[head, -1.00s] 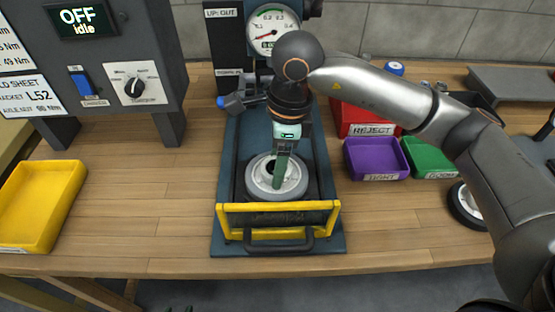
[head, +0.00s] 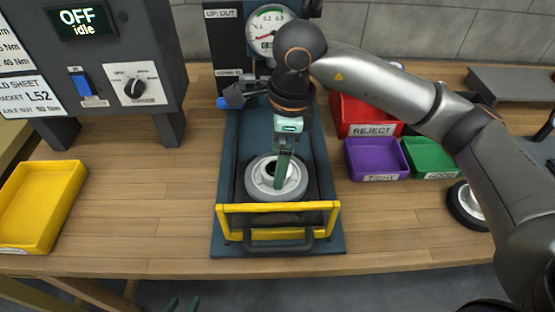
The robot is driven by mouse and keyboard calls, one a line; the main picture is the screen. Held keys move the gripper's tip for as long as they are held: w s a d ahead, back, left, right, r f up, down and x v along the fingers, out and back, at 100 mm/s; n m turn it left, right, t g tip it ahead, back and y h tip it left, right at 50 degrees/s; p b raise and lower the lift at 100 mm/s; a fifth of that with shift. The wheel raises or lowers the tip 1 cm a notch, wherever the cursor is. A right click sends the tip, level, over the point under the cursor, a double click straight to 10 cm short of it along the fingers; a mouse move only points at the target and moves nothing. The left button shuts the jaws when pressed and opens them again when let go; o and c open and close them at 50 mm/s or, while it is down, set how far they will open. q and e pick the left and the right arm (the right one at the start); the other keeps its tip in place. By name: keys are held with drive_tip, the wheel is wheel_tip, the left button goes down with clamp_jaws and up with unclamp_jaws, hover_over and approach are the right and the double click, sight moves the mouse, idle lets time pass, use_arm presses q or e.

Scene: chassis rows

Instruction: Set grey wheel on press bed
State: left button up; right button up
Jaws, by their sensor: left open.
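The grey wheel (head: 262,189) lies flat on the press bed, behind the yellow front guard frame (head: 277,207). The blue press bed (head: 229,180) shows around it. My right gripper (head: 281,183) comes down from above, its green fingers at the wheel's hub. Its fingers line up one behind the other, so I cannot tell whether they still grip the hub. My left gripper (head: 184,303) shows only as two green fingertips at the bottom edge, apart and empty, in front of the table.
A press gauge (head: 267,30) stands behind the bed. A control box (head: 150,50) reading OFF idle and a yellow tray (head: 38,205) are at left. Red (head: 365,115), purple (head: 376,160) and green (head: 428,157) bins and another wheel (head: 465,205) are at right.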

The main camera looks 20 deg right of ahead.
wheel_tip(320, 180, up, 11)
drive_tip(key=d, duration=0.1)
drive_tip(key=shift+s, duration=0.2)
drive_tip(key=shift+d, duration=0.1)
